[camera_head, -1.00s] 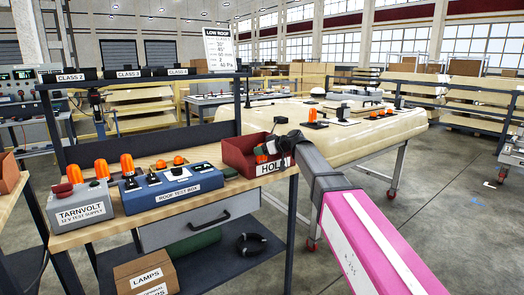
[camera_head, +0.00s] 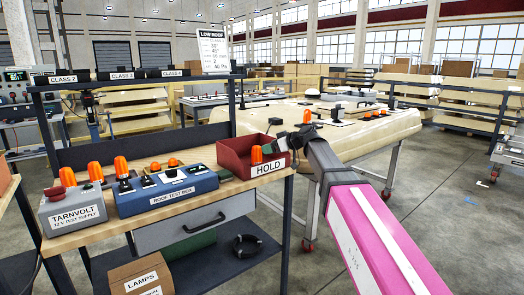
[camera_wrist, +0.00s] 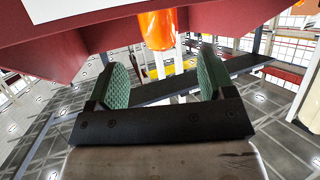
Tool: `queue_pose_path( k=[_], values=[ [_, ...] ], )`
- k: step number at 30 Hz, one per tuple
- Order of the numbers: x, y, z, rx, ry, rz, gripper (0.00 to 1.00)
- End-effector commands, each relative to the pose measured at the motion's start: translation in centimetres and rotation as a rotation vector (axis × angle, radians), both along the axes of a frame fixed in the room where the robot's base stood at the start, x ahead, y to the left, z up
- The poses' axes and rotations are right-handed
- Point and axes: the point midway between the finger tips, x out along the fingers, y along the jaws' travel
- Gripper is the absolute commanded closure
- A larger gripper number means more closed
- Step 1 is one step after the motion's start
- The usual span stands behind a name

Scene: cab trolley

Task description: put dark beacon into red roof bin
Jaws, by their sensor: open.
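The red bin (camera_head: 228,160), labelled HOLD, stands at the right end of the workbench. An orange beacon (camera_head: 256,154) shows inside it, its lower part hidden by the front wall. My gripper (camera_head: 284,143) is at the bin's right side, open, apart from that beacon. In the wrist view my gripper (camera_wrist: 163,77) has its green-padded fingers wide apart with nothing clasped. The bin's red wall (camera_wrist: 40,50) fills the upper left there. An orange beacon (camera_wrist: 157,28) shows past the fingers, at the top. I cannot tell which beacon is dark.
A cardboard lamps box (camera_head: 140,276) sits below.

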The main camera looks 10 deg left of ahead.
Motion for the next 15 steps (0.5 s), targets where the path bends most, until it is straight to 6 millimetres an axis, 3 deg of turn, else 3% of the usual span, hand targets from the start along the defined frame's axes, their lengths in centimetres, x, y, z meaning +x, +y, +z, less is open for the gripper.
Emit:
queue_pose_path(
  k=[6, 15],
  values=[
    [-1.0, -2.8, 1.2, 0.0, 0.0, -0.001, 0.24],
    [-1.2, -3.7, 1.4, -0.002, 0.003, -0.001, 0.24]
  ],
)
